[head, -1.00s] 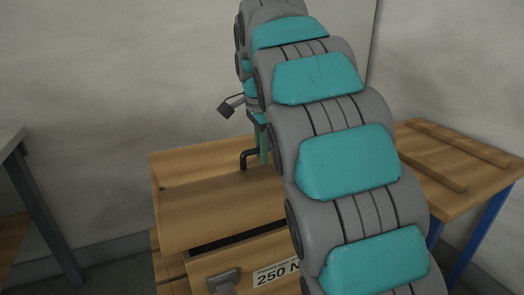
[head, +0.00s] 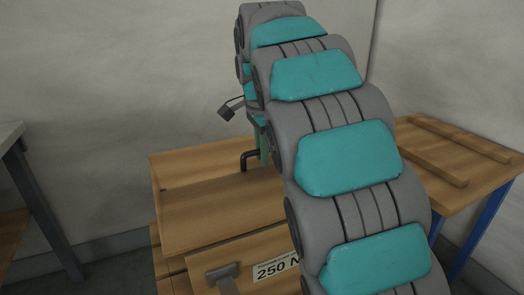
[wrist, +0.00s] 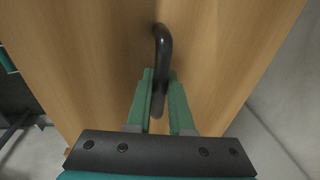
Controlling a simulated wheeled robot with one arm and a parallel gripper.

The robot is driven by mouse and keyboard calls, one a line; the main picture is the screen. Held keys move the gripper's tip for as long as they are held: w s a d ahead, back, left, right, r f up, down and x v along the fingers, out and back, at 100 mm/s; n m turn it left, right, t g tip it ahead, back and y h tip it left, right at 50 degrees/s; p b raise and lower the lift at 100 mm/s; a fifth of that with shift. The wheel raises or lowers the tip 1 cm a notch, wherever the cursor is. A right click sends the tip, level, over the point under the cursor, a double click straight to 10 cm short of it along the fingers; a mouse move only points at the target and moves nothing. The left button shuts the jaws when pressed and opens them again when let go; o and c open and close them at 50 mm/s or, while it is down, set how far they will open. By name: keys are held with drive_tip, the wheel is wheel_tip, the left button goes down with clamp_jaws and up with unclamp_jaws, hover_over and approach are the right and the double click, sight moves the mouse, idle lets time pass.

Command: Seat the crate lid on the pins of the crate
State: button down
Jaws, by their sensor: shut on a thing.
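The crate lid (head: 215,205) is a flat wooden board with a black bent handle (head: 246,159). It lies over the top of the wooden crate (head: 205,262), whose front carries a "250 N" label. No clear dark gap shows between the lid's front edge and the crate. My gripper (head: 263,152) is above the lid, partly hidden by my arm. In the wrist view my gripper (wrist: 160,98) is shut on the handle (wrist: 163,42), with the lid's wood (wrist: 95,60) below. I cannot make out the pins or whether they sit in the lid.
A grey latch-like fitting (head: 222,272) is on the crate's front. A wooden table (head: 480,190) with blue legs and two wooden bars (head: 440,155) stands at right. Another table (head: 10,135) is at far left. The wall is close behind.

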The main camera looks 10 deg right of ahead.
sight(261, 168)
drive_tip(key=shift+f, duration=0.55)
drive_tip(key=c, duration=0.7)
unclamp_jaws()
drive_tip(key=shift+s+a+r, duration=0.1)
drive_tip(key=shift+s+r, duration=0.05)
drive_tip(key=shift+r, duration=1.15)
drive_tip(key=shift+s+a+r, duration=0.1)
drive_tip(key=shift+s+r, duration=0.1)
drive_tip(key=shift+r, duration=1.1)
drive_tip(key=shift+s+a+r, duration=0.1)
drive_tip(key=shift+s+r, duration=0.05)
drive_tip(key=shift+r, duration=1.15)
drive_tip(key=shift+s, duration=0.1)
